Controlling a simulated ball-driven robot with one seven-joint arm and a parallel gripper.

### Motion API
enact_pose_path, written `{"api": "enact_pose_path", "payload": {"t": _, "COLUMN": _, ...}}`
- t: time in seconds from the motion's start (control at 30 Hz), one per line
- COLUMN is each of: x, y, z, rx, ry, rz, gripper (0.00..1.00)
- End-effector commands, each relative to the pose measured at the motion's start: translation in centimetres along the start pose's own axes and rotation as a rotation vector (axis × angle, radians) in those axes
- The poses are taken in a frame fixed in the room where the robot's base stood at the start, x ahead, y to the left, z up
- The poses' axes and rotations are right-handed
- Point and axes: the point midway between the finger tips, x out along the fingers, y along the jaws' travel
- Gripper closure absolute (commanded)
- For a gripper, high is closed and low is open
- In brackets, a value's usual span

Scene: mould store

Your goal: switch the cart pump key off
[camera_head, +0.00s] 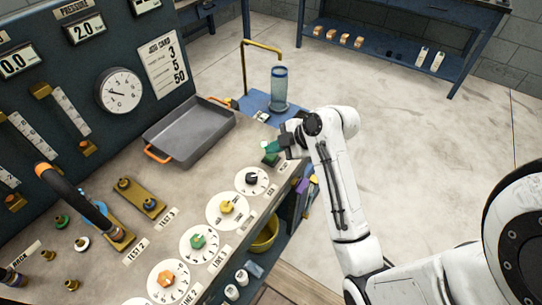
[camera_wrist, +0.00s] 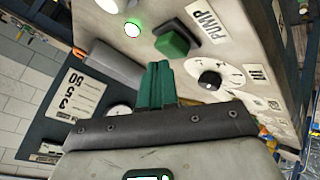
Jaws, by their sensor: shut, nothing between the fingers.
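The pump key shows in the wrist view as a green block (camera_wrist: 174,43) on a dark base, beside a PUMP label (camera_wrist: 207,22). A green lamp (camera_wrist: 132,29) next to it is lit. In the head view the key is a small dark green piece (camera_head: 271,159) at the bench's far right corner, partly hidden by my gripper. My gripper (camera_head: 272,146) is above it, its teal fingers shut together and empty. The fingers (camera_wrist: 158,66) point toward the key in the wrist view; I cannot tell whether they touch it.
A grey tray (camera_head: 185,132) lies left of my gripper. A blue clear cylinder (camera_head: 279,88) stands behind on a blue stand.

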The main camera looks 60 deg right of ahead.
Motion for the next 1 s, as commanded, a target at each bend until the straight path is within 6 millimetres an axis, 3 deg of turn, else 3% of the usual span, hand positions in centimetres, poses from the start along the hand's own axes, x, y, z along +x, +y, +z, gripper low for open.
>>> {"api": "enact_pose_path", "payload": {"t": 1.0, "x": 0.52, "y": -0.39, "z": 0.38, "rx": 0.0, "ry": 0.0, "rz": 0.0, "gripper": 1.0}}
